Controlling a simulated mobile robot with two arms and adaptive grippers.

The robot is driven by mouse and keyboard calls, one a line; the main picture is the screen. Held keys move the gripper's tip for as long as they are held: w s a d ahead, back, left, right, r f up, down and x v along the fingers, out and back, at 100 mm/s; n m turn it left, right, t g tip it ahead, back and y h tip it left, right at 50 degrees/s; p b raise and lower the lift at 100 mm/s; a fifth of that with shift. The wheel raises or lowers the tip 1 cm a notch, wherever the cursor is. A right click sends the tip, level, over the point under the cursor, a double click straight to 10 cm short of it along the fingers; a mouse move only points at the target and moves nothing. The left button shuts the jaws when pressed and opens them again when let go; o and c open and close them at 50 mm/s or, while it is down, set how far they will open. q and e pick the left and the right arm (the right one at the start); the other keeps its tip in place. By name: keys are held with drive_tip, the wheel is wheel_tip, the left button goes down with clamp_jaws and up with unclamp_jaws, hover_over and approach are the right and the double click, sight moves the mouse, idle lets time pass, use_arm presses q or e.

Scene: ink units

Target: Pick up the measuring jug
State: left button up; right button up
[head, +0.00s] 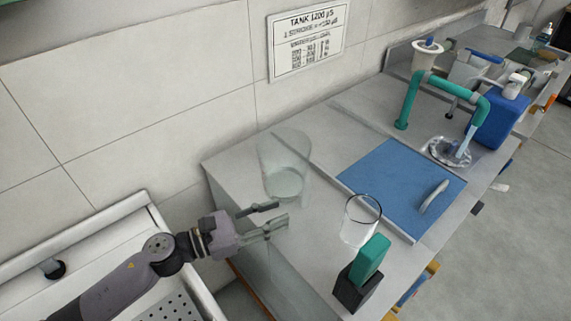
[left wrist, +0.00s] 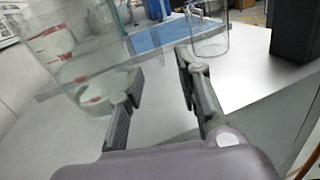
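A large clear vessel with red markings, which looks like the measuring jug (head: 284,181), stands upright near the left end of the counter in the head view. In the left wrist view the jug (left wrist: 72,58) fills the upper left, beside and beyond the left finger. My left gripper (head: 279,214) is open, with its fingers spread and nothing between them. It is on the near side of the jug at the counter's left end. In the left wrist view the gap between the fingertips (left wrist: 160,66) lies right of the jug. My right gripper is not in view.
A smaller clear beaker (head: 360,222) stands right of the jug, beside a black block with a green top (head: 368,261). A blue mat (head: 385,180) lies behind them. A teal pipe stand (head: 410,100) and blue container (head: 500,119) are farther back. A sink (head: 185,290) is lower left.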

sight(306, 205)
use_arm(q)
drive_tip(key=x, duration=0.3)
drive_tip(key=shift+p, duration=0.35)
drive_tip(key=x, duration=0.1)
drive_tip(key=p+x, duration=0.2)
drive_tip(key=x, duration=0.1)
drive_tip(key=shift+w+r, duration=0.1)
drive_tip(key=shift+r, duration=0.25)
drive_tip(key=shift+w+d+f, duration=0.15)
drive_tip(key=shift+w+d, duration=0.1)
drive_tip(key=shift+d, duration=0.3)
drive_tip(key=shift+a, duration=0.1)
drive_tip(key=shift+c, duration=0.4)
clamp_jaws()
